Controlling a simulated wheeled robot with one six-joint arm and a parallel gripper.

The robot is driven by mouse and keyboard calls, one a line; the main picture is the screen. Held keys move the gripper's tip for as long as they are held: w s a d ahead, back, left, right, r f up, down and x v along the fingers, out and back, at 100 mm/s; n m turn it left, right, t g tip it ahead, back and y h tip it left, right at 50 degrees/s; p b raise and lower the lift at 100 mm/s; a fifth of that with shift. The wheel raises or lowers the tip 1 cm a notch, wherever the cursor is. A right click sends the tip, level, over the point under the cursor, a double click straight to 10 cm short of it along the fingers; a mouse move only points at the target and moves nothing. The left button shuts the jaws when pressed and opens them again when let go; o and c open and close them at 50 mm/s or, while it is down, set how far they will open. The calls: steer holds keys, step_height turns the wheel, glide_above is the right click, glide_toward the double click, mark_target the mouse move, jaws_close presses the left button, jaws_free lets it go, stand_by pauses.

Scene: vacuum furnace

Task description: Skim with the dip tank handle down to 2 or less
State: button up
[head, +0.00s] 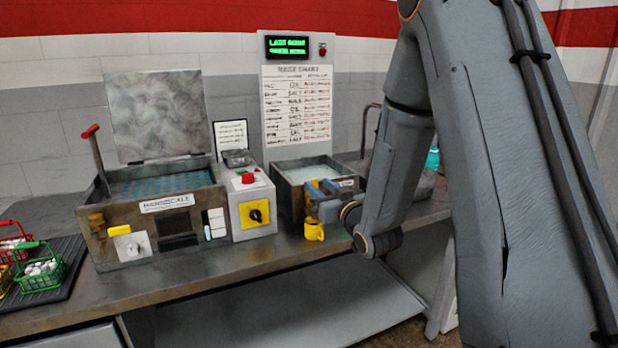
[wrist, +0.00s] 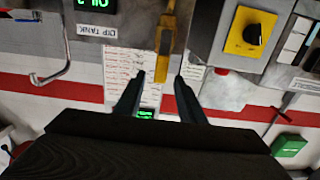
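The dip tank (head: 285,190) is an open grey tank of pale liquid in the middle of the bench, partly hidden behind my gripper. A yellow handle (wrist: 167,40) stands out from its front in the wrist view; its yellow lower part (head: 314,231) shows in the head view. My gripper (head: 322,197) is at the tank's front. In the wrist view its dark fingers (wrist: 160,76) are apart, one on each side of the handle, with a gap visible beside it. The upside-down DIP TANK label (wrist: 97,31) and part of a green display (wrist: 95,4) show there.
Left of the dip tank is a control box (head: 252,222) with a black knob and red button. Further left stands a tank (head: 150,222) with raised lid and red-tipped lever. Wire baskets (head: 40,272) sit at far left. A chart (head: 297,105) stands behind.

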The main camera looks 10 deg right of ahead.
steer(key=p+x, duration=0.2)
steer(key=x, duration=0.5)
steer(key=shift+w, duration=0.35)
jaws_close()
